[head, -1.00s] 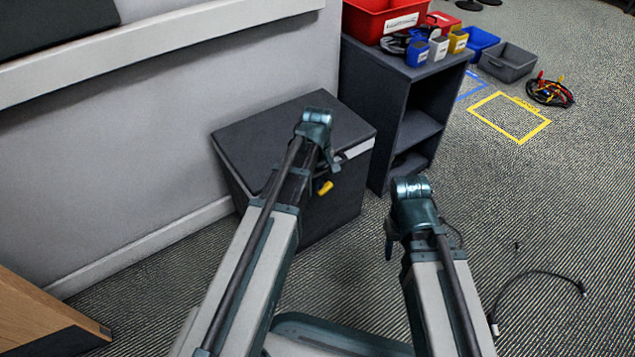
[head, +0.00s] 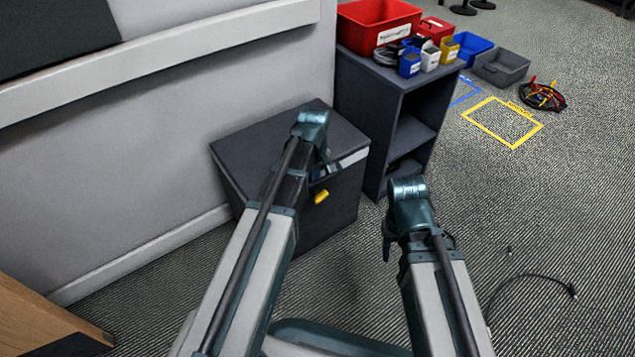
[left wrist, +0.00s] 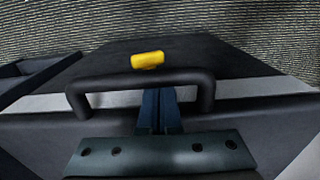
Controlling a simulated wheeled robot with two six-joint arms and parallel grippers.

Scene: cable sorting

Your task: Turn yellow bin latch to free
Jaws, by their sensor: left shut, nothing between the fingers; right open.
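The yellow latch (head: 321,197) sits on the front of a dark grey lidded bin (head: 237,157), just below the lid. In the left wrist view the yellow latch (left wrist: 148,60) lies beyond a black bar handle (left wrist: 140,84), crosswise and slightly tilted. My left gripper (head: 327,165) is at the bin's front upper edge, just above the latch. Its shut, empty fingers (left wrist: 159,95) reach under the handle and point at the latch, with a small gap between them and it. My right gripper (head: 388,250) is open and empty over the floor, right of the bin.
A dark shelf unit (head: 383,84) stands right of the bin, with a red bin (head: 352,32) and small cups on top. A yellow floor outline (head: 470,119) and a cable bundle (head: 541,96) lie behind at right. A loose cable (head: 533,276) lies on otherwise open floor.

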